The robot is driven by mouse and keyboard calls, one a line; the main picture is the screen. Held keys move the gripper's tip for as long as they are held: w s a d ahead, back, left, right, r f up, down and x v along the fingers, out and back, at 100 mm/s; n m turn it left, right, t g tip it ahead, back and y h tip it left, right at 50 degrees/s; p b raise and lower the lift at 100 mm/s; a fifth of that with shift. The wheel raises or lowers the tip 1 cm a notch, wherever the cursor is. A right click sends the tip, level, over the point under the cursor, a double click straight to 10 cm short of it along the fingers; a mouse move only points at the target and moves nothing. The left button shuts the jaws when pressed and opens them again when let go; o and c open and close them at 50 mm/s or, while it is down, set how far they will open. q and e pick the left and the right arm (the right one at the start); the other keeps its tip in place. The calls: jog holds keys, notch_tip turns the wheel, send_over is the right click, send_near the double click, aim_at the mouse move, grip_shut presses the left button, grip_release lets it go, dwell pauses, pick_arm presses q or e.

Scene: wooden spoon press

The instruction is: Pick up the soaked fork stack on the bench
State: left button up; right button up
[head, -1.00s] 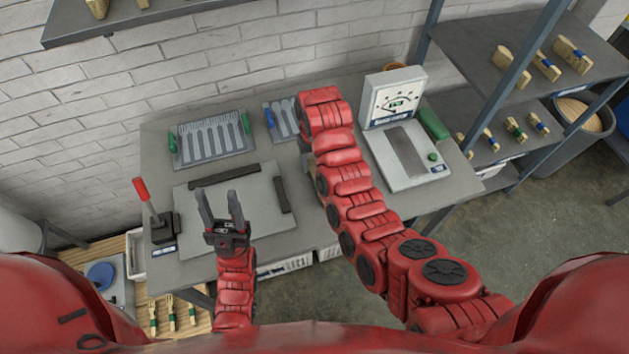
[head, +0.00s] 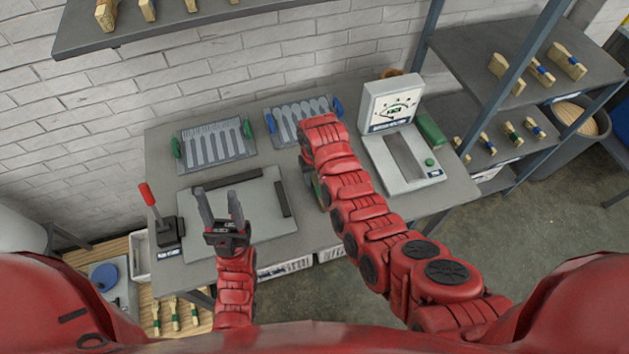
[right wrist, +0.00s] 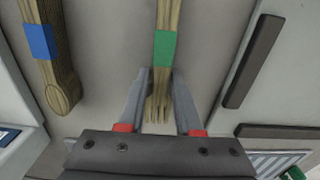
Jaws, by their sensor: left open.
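In the right wrist view, the fork stack (right wrist: 163,85) is a bundle of wooden forks with a green band, lying on the grey bench (right wrist: 110,28). Its tines point toward my right gripper (right wrist: 161,75). The gripper is open, with one finger on each side of the stack near the tine end; I cannot tell whether either finger touches it. A wooden bundle with a blue band (right wrist: 40,40) and a rounded end lies to its left. In the head view, my right arm hides the right gripper and the fork stack. My left gripper (head: 220,193) is open and empty over the flat press plate.
The press plate (head: 255,205) has dark bars at its edges. A red-handled lever (head: 160,228) stands left. Forming racks (head: 215,145) lie along the back. A dial gauge unit (head: 402,140) stands at the right, close to my right arm. Shelves (head: 515,75) hold more bundles.

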grip_shut()
